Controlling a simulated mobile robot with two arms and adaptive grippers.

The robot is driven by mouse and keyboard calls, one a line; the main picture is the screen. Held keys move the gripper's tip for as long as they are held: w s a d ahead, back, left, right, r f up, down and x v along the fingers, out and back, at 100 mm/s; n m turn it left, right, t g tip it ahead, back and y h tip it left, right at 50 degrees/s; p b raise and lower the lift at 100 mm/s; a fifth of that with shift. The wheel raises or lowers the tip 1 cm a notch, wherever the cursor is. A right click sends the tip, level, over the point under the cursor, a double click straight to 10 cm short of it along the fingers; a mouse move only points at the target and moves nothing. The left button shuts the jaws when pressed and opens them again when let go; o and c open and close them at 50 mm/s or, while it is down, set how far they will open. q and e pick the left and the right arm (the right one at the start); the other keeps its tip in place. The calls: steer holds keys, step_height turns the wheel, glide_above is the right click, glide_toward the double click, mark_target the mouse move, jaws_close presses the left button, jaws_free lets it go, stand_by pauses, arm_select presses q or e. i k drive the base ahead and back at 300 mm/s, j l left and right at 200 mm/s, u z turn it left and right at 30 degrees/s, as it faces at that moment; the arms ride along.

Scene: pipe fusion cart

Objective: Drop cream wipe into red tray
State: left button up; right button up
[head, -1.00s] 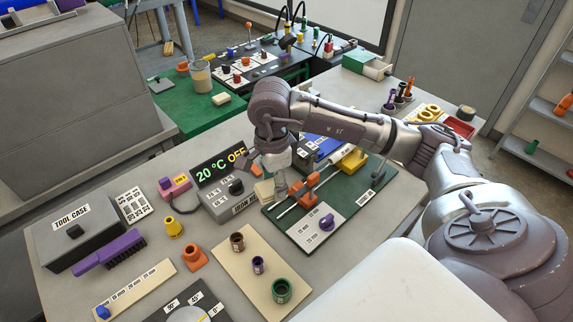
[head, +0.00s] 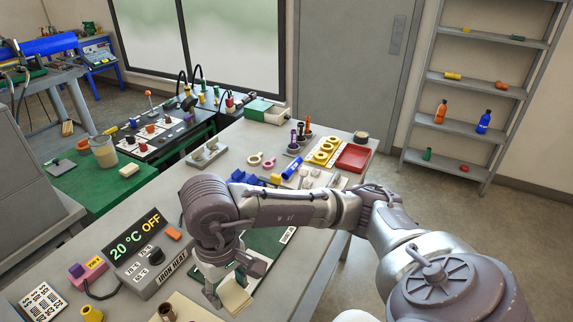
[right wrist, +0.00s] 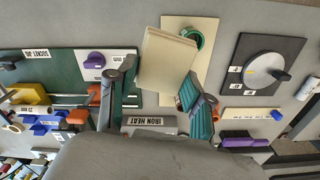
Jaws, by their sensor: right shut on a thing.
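The cream wipe (head: 236,296) is a pale folded pad held in my right gripper (head: 228,284), at the bottom of the head view. In the right wrist view the wipe (right wrist: 166,60) shows large between the two fingers of the right gripper (right wrist: 152,88), above the bench. The red tray (head: 353,158) lies at the far right end of the bench in the head view, well away from the gripper. No wipe shows in the tray. My left gripper is in neither view.
The iron heat box (head: 148,262) stands left of my right arm. The green board (head: 262,243) lies under the arm. Yellow rings in a holder (head: 324,152) and a dark round tin (head: 361,137) are near the tray. A shelf rack (head: 470,80) stands beyond the bench.

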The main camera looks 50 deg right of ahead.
mark_target(357, 159)
steer(key=i+z, duration=0.15)
steer(key=z, duration=0.6)
steer(key=l, duration=0.25)
steer(key=i+l+u, duration=0.2)
steer(key=l, duration=0.45)
steer(key=l+u, duration=0.25)
steer(key=l, duration=0.45)
steer(key=l+u, duration=0.2)
steer(key=l, duration=0.45)
steer(key=k+l+u, duration=0.1)
steer(key=l+u, duration=0.15)
steer(key=l, duration=0.45)
steer(key=k+l+u, duration=0.2)
steer(key=l, duration=0.5)
steer(key=i, duration=0.1)
